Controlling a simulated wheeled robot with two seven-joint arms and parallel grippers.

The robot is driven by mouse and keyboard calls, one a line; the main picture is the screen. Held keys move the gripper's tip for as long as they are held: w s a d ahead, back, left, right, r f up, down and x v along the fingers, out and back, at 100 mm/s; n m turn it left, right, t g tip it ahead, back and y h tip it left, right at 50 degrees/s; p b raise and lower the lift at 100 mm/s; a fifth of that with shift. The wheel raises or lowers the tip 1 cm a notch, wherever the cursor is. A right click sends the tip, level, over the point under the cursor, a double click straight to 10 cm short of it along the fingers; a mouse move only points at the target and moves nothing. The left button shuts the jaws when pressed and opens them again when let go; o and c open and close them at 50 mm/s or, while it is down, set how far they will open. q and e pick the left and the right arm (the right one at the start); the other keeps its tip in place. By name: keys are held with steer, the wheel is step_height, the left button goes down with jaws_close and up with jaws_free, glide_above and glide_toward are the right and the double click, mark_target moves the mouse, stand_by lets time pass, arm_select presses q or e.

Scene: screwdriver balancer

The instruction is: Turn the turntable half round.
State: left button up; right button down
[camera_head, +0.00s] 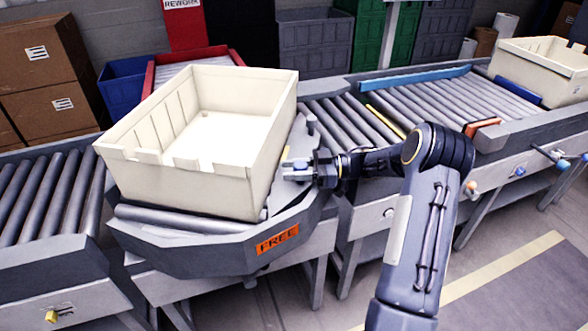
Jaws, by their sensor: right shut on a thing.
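The turntable (180,256) is a grey rounded platform with rollers on top, at centre left. An orange label reading FREE (277,239) is on its front rim. A large, empty cream tote (190,180) sits on it, turned at an angle to the conveyor lines. My right gripper (300,167) is at the turntable's right edge, beside the tote. It is shut on a small blue-topped handle (300,164), mostly hidden by the fingers. My left gripper is not in view.
Roller conveyors lie to the left (50,195) and right (350,122) of the turntable. A second cream tote (543,68) stands at the far right. A red-framed lane (150,78) lies behind the tote. Cardboard boxes (45,60) are stacked at back left.

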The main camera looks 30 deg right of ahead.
steer(key=c, duration=1)
jaws_free()
steer(key=shift+r, duration=0.1)
steer(key=shift+r, duration=0.3)
step_height(320, 180, up, 3)
steer(key=shift+f, duration=0.1)
steer(key=s+a+r, duration=0.7)
steer(key=s+r, duration=0.2)
steer(key=s, duration=0.3)
steer(key=shift+a+r+p, duration=0.15)
steer(key=shift+r+p, duration=0.05)
steer(key=shift+p, duration=0.15)
